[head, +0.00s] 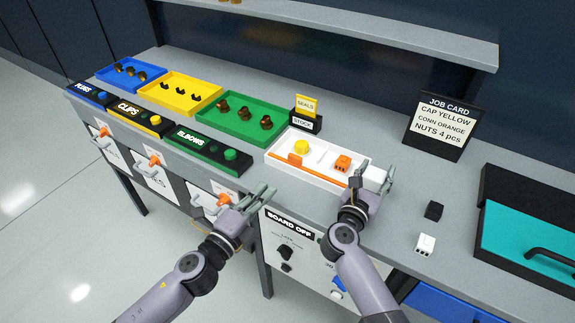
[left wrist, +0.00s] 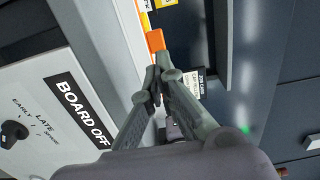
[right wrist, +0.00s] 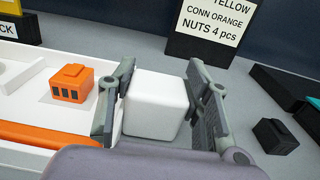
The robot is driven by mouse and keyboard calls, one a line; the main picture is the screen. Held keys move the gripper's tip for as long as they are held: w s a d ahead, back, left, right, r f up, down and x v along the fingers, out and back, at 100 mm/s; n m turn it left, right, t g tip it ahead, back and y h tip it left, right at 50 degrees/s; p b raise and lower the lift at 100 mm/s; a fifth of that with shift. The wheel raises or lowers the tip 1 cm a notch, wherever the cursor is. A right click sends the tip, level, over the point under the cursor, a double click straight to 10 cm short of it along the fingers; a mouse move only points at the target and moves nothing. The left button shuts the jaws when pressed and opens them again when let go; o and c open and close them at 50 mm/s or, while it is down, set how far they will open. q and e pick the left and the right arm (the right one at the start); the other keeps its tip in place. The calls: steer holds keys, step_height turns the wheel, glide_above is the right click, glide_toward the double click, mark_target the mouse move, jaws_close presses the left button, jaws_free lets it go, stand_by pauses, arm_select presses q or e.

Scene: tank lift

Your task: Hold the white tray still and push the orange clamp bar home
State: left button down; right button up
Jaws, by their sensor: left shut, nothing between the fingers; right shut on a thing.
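The white tray (head: 275,160) lies on the grey bench. A yellow cap (head: 301,146) and an orange connector (head: 342,162) sit in it. The orange clamp bar (head: 322,174) runs along the tray's front side, with a raised orange tab near its left end. My right gripper (head: 375,178) is shut on the white block (right wrist: 155,105) at the tray's right end, one finger on each side. My left gripper (head: 267,193) is shut and empty in front of the tray's left end. In the left wrist view its fingertips are close to an orange tab (left wrist: 155,40); contact is unclear.
Blue (head: 112,72), yellow (head: 172,88) and green (head: 225,120) part trays stand left. A black block (head: 433,210), a white block (head: 425,243) and a teal-topped case (head: 530,235) are right. The job card (head: 440,120) stands behind. Orange-handled drawer fronts are below the bench edge.

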mark_target(293, 159)
arm_select(q)
steer(key=x, duration=1)
steer(key=shift+w+d, duration=0.2)
steer(key=shift+w, duration=0.1)
steer(key=shift+x, duration=1.6)
steer(key=v, duration=1.4)
steer(key=shift+a, duration=0.1)
